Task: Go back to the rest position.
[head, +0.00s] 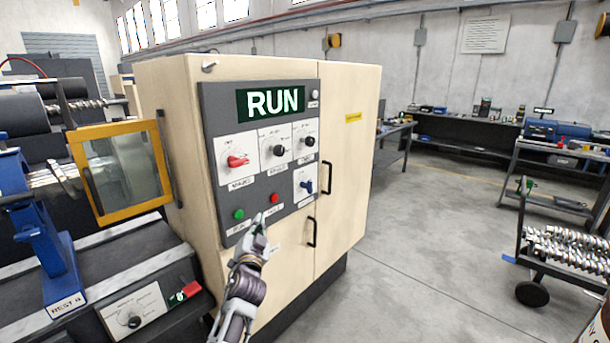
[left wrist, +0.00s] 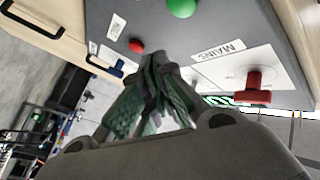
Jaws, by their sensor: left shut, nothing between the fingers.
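My left gripper (head: 259,222) is shut and empty, in front of the lower part of the grey control panel (head: 222,150) on the cream cabinet. It also shows in the left wrist view (left wrist: 154,62), with its fingertips together near the panel face; I cannot tell whether they touch it. The panel has a display reading RUN (head: 272,102), a red switch (head: 238,161), two black knobs, a blue switch (head: 306,186), a green button (head: 238,214) and a red button (head: 275,198). In the wrist view the red switch (left wrist: 258,90) lies by the MAINS label. My right gripper is not in view.
The cream cabinet (head: 350,190) stands directly ahead. A machine with a yellow-framed guard (head: 119,172) and a blue rest (head: 40,235) is close on the left. A cart with metal screw parts (head: 565,250) stands at the right. The floor (head: 420,260) between is clear.

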